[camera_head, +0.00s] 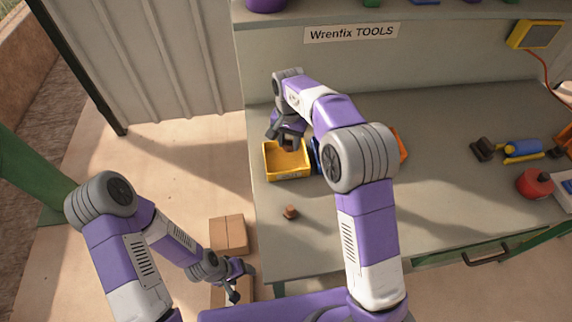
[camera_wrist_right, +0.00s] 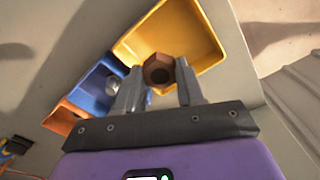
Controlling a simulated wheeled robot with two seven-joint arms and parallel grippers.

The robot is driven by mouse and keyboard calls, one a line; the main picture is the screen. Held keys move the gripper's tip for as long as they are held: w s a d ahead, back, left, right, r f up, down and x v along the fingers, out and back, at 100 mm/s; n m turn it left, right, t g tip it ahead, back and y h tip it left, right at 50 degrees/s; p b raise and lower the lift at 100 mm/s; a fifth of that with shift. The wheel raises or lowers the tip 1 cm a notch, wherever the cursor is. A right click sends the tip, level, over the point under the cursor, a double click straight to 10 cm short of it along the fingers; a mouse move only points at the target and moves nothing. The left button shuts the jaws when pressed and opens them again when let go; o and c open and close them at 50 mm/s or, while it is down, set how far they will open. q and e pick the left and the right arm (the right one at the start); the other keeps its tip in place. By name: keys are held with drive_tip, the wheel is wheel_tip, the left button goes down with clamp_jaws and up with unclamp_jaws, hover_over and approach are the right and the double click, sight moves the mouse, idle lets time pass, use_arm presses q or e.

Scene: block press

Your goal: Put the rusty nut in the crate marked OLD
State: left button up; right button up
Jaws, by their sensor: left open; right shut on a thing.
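My right gripper (camera_head: 287,143) is above the yellow crate (camera_head: 271,175) at the table's left side. In the right wrist view its fingers (camera_wrist_right: 158,88) are shut on the rusty nut (camera_wrist_right: 159,70), a brown six-sided nut with a dark hole. The nut shows against the inside of the yellow crate (camera_wrist_right: 200,30); its height over it is hard to tell. The marking on the crate's front is too small to read. My left gripper (camera_head: 236,281) is open and empty, low beside the table's left edge.
A blue crate (camera_wrist_right: 92,90) with a grey piece inside and an orange crate (camera_wrist_right: 62,117) adjoin the yellow one. A small brown object (camera_head: 290,212) stands on the table in front. Cardboard boxes (camera_head: 228,234) stand on the floor.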

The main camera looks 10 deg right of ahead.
sight(287, 165)
drive_tip(key=shift+w+a, duration=0.15)
drive_tip(key=shift+a, duration=0.05)
wheel_tip(287, 165, down, 10)
drive_tip(key=shift+w+r+b, duration=0.1)
drive_tip(key=shift+r+b, duration=0.15)
drive_tip(key=shift+b, duration=0.9)
drive_tip(key=shift+f, duration=0.1)
drive_tip(key=o, duration=1.1)
wheel_tip(287, 165, up, 12)
drive_tip(key=shift+r+p, duration=0.1)
drive_tip(key=shift+p, duration=1.15)
